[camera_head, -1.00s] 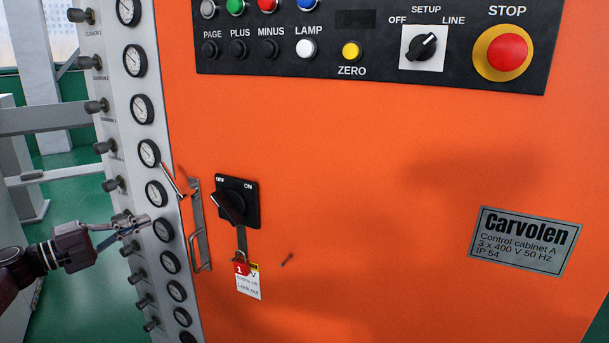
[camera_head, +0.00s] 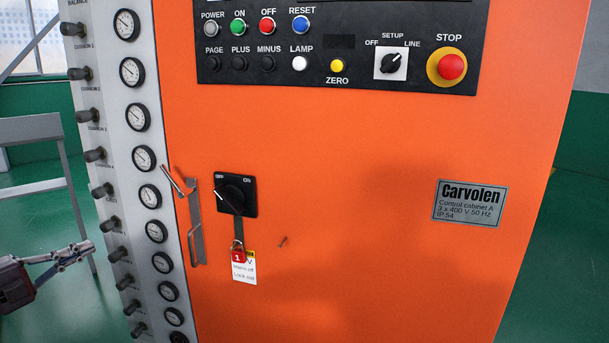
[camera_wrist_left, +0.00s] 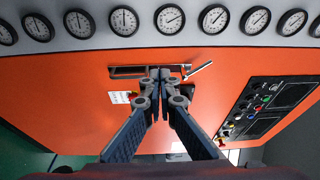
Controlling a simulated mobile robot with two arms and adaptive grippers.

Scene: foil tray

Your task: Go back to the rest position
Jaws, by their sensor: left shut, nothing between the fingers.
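My left gripper (camera_head: 78,252) is at the left edge in the head view, left of the cabinet and apart from it. It also shows in the left wrist view (camera_wrist_left: 160,75), with its fingers together and nothing between them. The orange control cabinet (camera_head: 350,170) fills most of the head view. Its black rotary main switch (camera_head: 236,194) has a red padlock (camera_head: 238,254) hanging below it, with a white tag (camera_head: 244,272). A metal door handle (camera_head: 196,225) is left of the switch. My right gripper is not in view.
A grey column of gauges and knobs (camera_head: 142,158) stands along the cabinet's left edge, close to my left gripper. A button panel (camera_head: 340,45) is at the top. A grey metal frame (camera_head: 35,130) stands at the far left. Green floor (camera_head: 60,310) shows at lower left.

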